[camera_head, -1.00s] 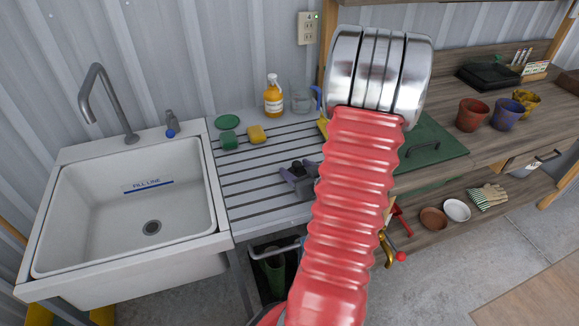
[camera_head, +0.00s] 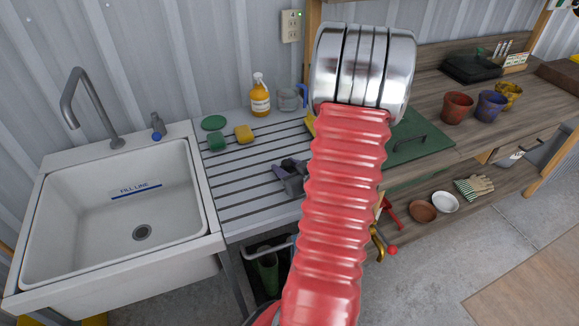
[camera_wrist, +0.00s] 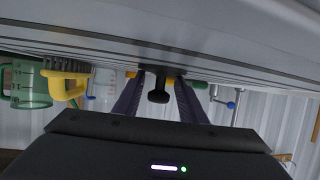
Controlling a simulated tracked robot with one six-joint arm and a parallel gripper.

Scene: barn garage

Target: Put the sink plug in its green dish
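The black sink plug (camera_wrist: 158,95) shows in the wrist view, its knob between the two purple-grey fingers of my gripper (camera_wrist: 159,80). The fingers stand apart on either side of it, and I see no clear contact. In the head view my gripper (camera_head: 292,174) is low over the right part of the ribbed drainboard, partly hidden by my red arm; the plug is hard to make out there. The round green dish (camera_head: 214,122) lies flat at the back left of the drainboard, well left of and behind my gripper.
The white sink (camera_head: 120,205) is at left. The drainboard between dish and gripper is mostly clear.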

